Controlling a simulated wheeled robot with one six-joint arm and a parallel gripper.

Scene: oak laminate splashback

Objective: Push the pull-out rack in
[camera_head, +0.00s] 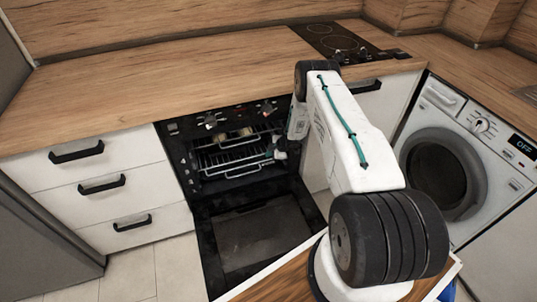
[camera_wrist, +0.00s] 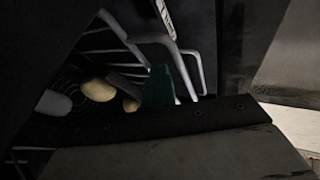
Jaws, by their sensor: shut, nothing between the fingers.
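The oven (camera_head: 188,170) stands open with its door (camera_head: 250,238) folded down. Inside are wire racks. One rack (camera_head: 225,142) sits higher, and a lower rack (camera_head: 232,172) with a wire front loop reaches toward the opening. I cannot tell exactly how far each is out. My gripper (camera_head: 275,151) is at the right side of the opening, close to the rack fronts. In the wrist view its teal fingertips (camera_wrist: 160,87) are together and empty, beside a grey wire rack front (camera_wrist: 183,62). Whether they touch the wire is unclear.
Pale rounded items (camera_wrist: 98,90) show among the racks. Oven knobs (camera_head: 211,121) line the panel above. The lowered door spans the floor space in front. Drawers (camera_head: 100,183) stand left, a washing machine (camera_head: 445,165) right, and a wooden worktop (camera_head: 150,85) above.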

